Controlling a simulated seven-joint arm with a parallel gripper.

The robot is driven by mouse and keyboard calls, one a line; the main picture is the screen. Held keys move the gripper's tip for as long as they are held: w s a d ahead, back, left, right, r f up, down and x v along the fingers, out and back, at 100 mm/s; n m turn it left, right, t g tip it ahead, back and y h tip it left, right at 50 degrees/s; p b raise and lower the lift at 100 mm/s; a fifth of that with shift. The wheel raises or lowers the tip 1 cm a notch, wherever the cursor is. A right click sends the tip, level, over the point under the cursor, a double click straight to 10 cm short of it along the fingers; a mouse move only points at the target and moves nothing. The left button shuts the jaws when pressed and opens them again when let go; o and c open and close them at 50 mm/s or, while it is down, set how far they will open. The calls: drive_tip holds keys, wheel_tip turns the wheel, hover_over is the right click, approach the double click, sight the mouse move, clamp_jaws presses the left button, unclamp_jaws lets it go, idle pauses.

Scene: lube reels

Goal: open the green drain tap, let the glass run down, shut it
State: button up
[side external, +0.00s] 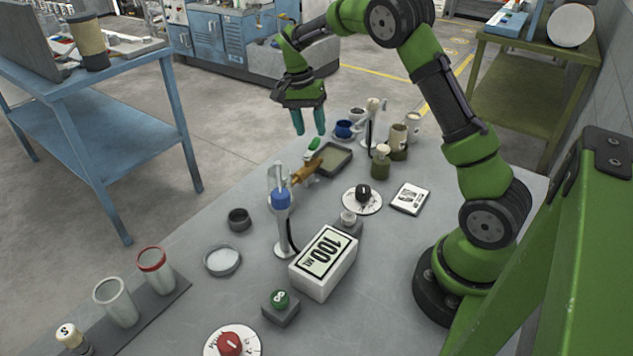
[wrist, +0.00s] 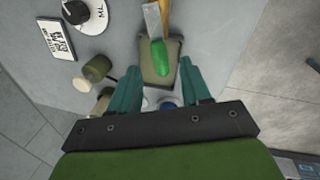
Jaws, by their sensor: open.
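The green drain tap (side external: 314,144) sits at the end of a brass pipe (side external: 306,170) that comes off the glass (side external: 279,178) on its blue-capped stand. A shallow tray (side external: 338,160) lies by the tap. In the wrist view the green tap handle (wrist: 160,56) shows over the tray (wrist: 172,78), in line with the brass piece. My gripper (side external: 309,133) is open, fingers pointing down, above and just behind the tap. In the wrist view its teal fingers (wrist: 160,88) are spread to both sides below the handle, with nothing between them. Any liquid level in the glass is too small to tell.
A black-knob dial (side external: 362,199), a card (side external: 410,198) and several small bottles and cups (side external: 381,160) stand to the right. A red-knob dial (side external: 231,343) and cups (side external: 116,302) are at the front left.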

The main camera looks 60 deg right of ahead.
sight(313, 141)
drive_tip(key=shift+s+f, duration=0.2)
drive_tip(key=shift+f, duration=0.65)
drive_tip(key=shift+s+f, duration=0.15)
drive_tip(key=shift+f, duration=0.7)
clamp_jaws()
